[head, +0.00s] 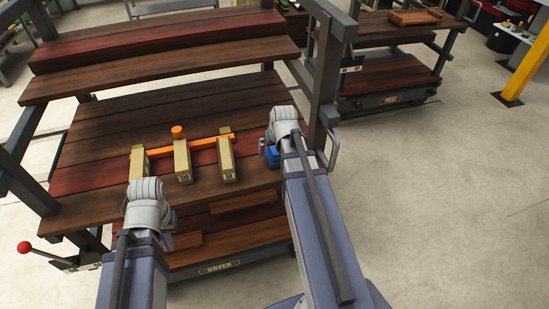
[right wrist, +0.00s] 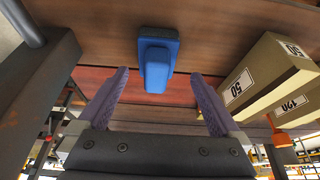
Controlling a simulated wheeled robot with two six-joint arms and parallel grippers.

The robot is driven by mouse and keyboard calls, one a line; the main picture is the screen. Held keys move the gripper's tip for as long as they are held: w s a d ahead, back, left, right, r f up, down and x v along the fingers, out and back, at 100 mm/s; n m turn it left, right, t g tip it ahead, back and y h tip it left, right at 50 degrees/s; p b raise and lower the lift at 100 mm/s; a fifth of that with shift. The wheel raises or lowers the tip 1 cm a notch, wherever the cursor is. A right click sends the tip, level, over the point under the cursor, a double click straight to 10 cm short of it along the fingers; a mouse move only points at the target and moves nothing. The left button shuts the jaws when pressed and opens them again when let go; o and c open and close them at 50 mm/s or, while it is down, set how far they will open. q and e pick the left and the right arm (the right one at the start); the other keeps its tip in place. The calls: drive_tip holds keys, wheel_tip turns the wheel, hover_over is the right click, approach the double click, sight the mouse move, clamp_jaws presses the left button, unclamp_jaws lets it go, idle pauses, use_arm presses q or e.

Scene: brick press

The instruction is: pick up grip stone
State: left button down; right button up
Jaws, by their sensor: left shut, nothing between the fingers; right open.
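A blue stepped block, which I take to be the grip stone (head: 272,156), is on the dark wooden shelf near its right edge. In the right wrist view the grip stone (right wrist: 155,62) lies ahead, in line with the gap between the fingers. My right gripper (right wrist: 160,76) is open and empty, with one purple finger to each side of that line; I cannot tell how far off the stone is. In the head view my right wrist partly hides the stone. My left gripper (head: 168,241) is shut and empty at the shelf's front edge, mostly hidden by its wrist.
Several tan weight blocks (head: 183,162) stand on the shelf around an orange bar (head: 160,152), left of the stone. A dark rack post (head: 322,85) rises close to my right arm. A lower shelf lies beneath, above the DRYER label (head: 219,267).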

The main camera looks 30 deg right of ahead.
sight(275, 150)
drive_tip(key=b+x, duration=0.4)
drive_tip(key=x, duration=0.1)
drive_tip(key=shift+s+d, duration=0.15)
drive_tip(key=shift+d, duration=0.05)
drive_tip(key=shift+r, duration=0.1)
clamp_jaws()
idle(0.5)
drive_tip(key=shift+r, duration=0.15)
wheel_tip(275, 150, up, 10)
drive_tip(key=p, duration=1)
